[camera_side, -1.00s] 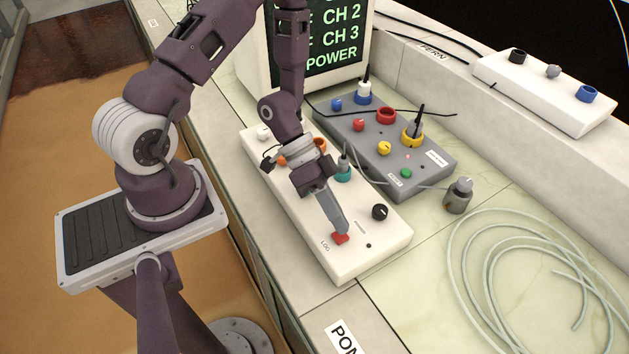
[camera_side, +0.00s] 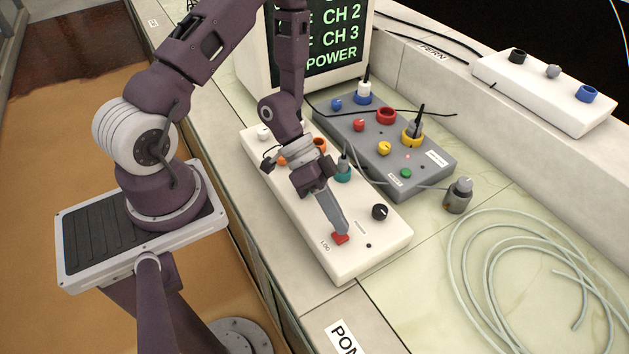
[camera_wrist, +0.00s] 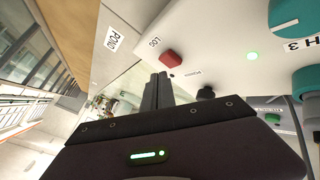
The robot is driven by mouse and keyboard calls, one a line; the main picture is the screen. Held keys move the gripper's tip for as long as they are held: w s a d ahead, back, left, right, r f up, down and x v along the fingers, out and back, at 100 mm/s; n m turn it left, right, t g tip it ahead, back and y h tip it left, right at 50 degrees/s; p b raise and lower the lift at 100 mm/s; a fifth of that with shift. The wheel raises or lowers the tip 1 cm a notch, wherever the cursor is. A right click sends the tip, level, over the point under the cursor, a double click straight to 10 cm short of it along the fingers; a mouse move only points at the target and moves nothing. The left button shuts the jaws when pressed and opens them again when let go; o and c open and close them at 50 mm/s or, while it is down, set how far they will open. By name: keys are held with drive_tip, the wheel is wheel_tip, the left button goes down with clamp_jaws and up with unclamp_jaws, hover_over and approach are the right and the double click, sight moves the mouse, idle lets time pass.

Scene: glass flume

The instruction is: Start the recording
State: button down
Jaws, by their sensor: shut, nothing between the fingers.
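A red button (camera_side: 341,239) marked LOG is on the front end of a long white box (camera_side: 375,262). My gripper (camera_side: 341,229) is shut and empty, pointing down with its fingertips at the button's top in the side view. I cannot tell whether they touch it. In the wrist view, the red button (camera_wrist: 171,58) shows just beyond the closed fingertips (camera_wrist: 160,77). The white box also has a black knob (camera_side: 380,212) and a small dark spot near it.
A grey box (camera_side: 430,172) with coloured sockets and plugged leads stands behind the white box. A screen (camera_side: 335,40) reads CH 2, CH 3, POWER. Another white box (camera_side: 540,90) sits on the ledge.

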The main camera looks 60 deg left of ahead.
drive_tip(key=shift+f, duration=0.4)
drive_tip(key=shift+f, duration=0.5)
idle(0.4)
drive_tip(key=shift+r, duration=1)
wheel_tip(320, 180, up, 6)
idle(0.5)
